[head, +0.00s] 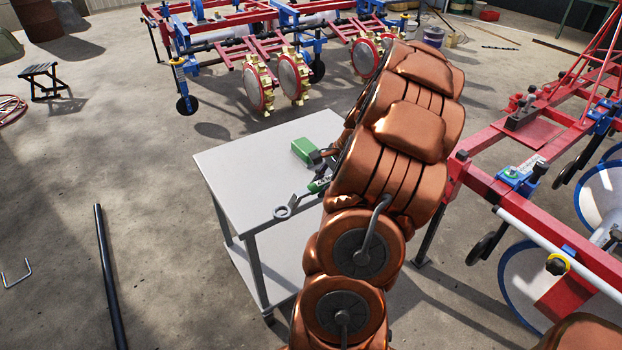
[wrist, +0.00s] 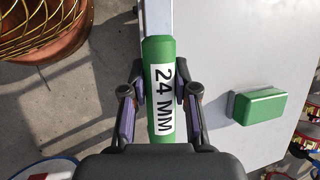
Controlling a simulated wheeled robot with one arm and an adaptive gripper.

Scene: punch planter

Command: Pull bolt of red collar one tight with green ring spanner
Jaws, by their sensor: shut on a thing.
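The green ring spanner (head: 284,211) shows its grey ring end in the head view, over the front part of the white table. In the wrist view its green handle (wrist: 159,55) bears a white label reading "24 MM" and runs lengthwise between the fingers. My gripper (wrist: 159,92) is shut on this handle, one finger on each side. In the head view my gripper (head: 323,178) is partly hidden by my copper-coloured arm. The ring end is out of the wrist view. I cannot pick out red collar one or its bolt in either view.
A green block (head: 304,150) lies on the white table (head: 232,170), beside the spanner; the wrist view shows it too (wrist: 259,106). A red and blue implement (head: 255,40) stands behind; another red frame (head: 500,190) stands right. A black bar (head: 108,270) lies on the left floor.

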